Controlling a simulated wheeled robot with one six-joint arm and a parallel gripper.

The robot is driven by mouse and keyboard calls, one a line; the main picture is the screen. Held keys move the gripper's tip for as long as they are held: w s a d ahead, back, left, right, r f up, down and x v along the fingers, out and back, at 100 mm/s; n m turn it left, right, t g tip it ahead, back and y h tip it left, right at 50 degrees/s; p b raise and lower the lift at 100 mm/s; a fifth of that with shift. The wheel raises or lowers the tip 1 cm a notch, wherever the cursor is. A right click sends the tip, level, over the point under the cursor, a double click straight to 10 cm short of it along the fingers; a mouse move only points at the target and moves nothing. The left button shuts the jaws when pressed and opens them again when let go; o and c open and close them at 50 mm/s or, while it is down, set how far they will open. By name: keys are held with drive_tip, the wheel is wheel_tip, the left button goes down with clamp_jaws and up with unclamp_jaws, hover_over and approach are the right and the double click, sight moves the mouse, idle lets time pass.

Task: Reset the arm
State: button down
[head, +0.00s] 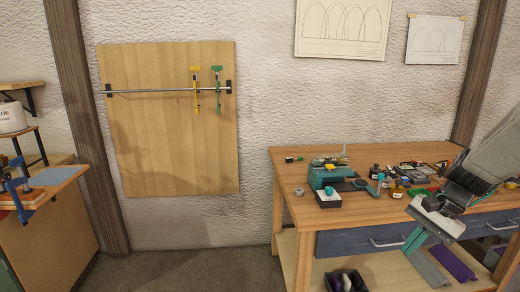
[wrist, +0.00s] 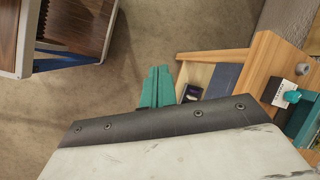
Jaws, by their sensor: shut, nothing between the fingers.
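My gripper (head: 412,244) shows at the right of the head view, in front of the workbench (head: 285,178). Its teal fingers point down and are together, with nothing between them. In the wrist view, the teal fingers (wrist: 157,87) lie side by side over the floor, left of the bench. My arm comes in from the right edge and hides part of the bench top and drawers.
The bench top holds a teal machine (head: 325,177), small jars and tools. A dark bin (head: 345,281) sits below. A wooden board (head: 165,140) with yellow (head: 196,90) and green (head: 217,90) clamps hangs on the wall. Floor (head: 185,270) left of the bench is clear.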

drive_tip(key=s+a+r+n+h, duration=0.2)
drive_tip(key=s+a+r+n, duration=0.3)
drive_tip(key=s, duration=0.4)
drive_tip(key=s+a+r+n+h, duration=0.3)
drive_tip(key=s+a+n, duration=0.3)
drive_tip(key=s, duration=0.3)
drive_tip(key=shift+s+a+r+t, duration=0.4)
drive_tip(key=shift+a+r, duration=0.25)
drive_tip(key=shift+r, duration=0.25)
